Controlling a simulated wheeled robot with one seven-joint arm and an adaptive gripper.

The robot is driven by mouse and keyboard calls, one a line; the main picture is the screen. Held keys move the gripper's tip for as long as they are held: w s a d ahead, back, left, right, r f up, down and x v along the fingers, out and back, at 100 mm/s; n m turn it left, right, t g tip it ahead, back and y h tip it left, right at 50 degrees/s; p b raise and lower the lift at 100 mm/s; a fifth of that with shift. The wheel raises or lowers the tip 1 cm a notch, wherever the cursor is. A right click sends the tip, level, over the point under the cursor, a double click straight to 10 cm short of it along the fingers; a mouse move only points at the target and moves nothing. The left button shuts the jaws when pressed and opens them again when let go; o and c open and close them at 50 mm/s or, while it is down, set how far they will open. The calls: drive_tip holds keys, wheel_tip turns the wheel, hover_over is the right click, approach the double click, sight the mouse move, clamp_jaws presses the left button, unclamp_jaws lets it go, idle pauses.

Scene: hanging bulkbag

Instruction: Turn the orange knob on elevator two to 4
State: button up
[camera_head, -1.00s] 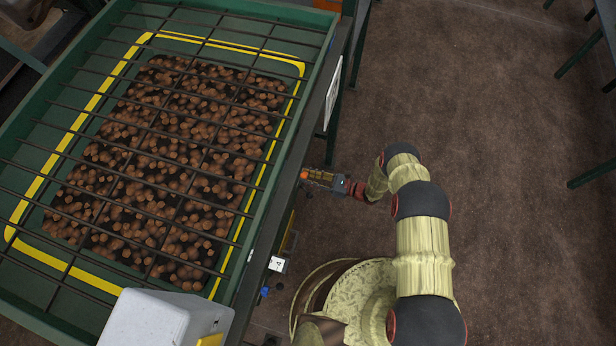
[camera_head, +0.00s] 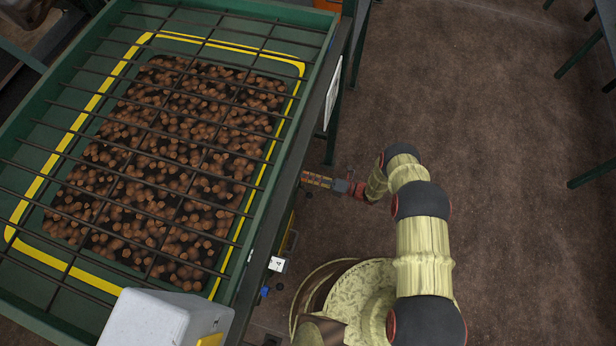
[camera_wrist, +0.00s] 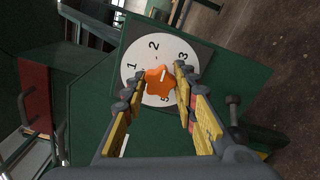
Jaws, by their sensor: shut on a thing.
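The orange knob (camera_wrist: 160,82) is lobed and carries a short white mark. It sits at the middle of a round white dial (camera_wrist: 143,56) on a dark square plate. The numbers 1, 2 and 3 show on the dial; the part nearer my gripper is largely hidden, and I see no 4 there. The white mark lies on the side toward 2 and 3; its exact reading is unclear. My gripper (camera_wrist: 157,79) is shut on the knob, with a yellow-padded finger on either side. In the head view my gripper (camera_head: 316,180) reaches the elevator's side, and the knob is hidden.
A green bin (camera_head: 318,45) with a dark grid over brown round pieces fills the left. A small white plate marked 4 (camera_head: 277,264) and a blue part (camera_head: 264,292) sit below along its edge. A grey box (camera_head: 150,318) stands at front. Brown floor is open at right.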

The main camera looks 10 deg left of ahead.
drive_tip(key=shift+w+f+m, duration=0.1)
drive_tip(key=shift+m, duration=9.1)
drive_tip(key=o, duration=1.2)
drive_tip(key=shift+c, duration=0.2)
drive_tip(key=shift+d, duration=0.15)
